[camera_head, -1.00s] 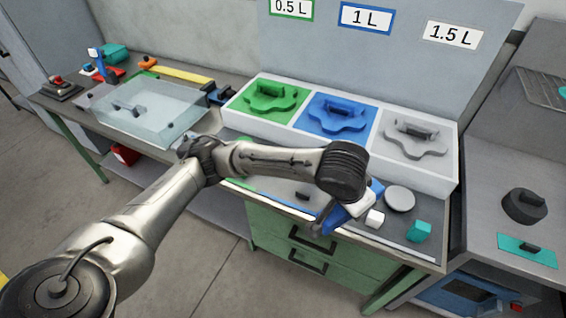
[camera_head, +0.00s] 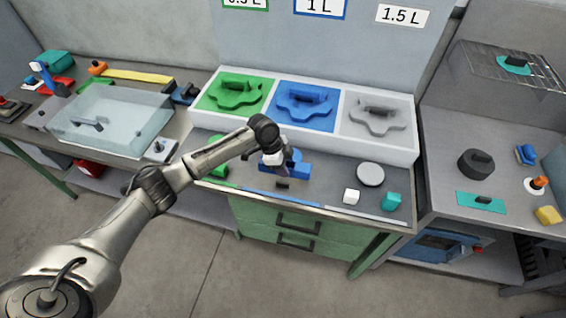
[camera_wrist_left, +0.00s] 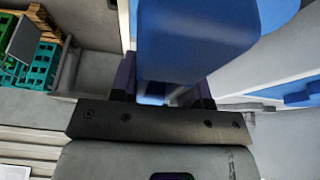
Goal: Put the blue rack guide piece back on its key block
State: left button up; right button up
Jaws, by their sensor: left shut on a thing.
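My left gripper (camera_head: 277,164) is over the middle of the bench, shut on the blue guide piece (camera_head: 297,169). In the left wrist view, the blue piece (camera_wrist_left: 195,38) fills the space above and between the dark fingers (camera_wrist_left: 165,92). A small dark block (camera_head: 283,184) sits on the bench just in front of the blue piece; I cannot tell whether it is the key block. My gripper and arm hide part of the piece, and I cannot tell whether it touches the bench. My right gripper is not in view.
A white rack (camera_head: 402,151) with green, blue and grey bays stands behind. A green piece (camera_head: 218,158) lies left of the gripper. A clear box (camera_head: 108,125) stands left.

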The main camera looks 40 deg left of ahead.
aim_at(283, 183)
pick_arm(q)
jog(key=shift+a+f, duration=0.35)
jog(key=shift+f, duration=0.15)
jog(key=shift+f+b, duration=1.75)
jog(key=shift+b, duration=0.5)
jog(key=shift+f, duration=0.25)
jog(key=shift+f+b, duration=0.45)
jog(key=shift+f, duration=0.5)
jog(key=shift+f+b, duration=0.55)
jog(key=shift+f, duration=0.75)
jog(key=o, duration=1.1)
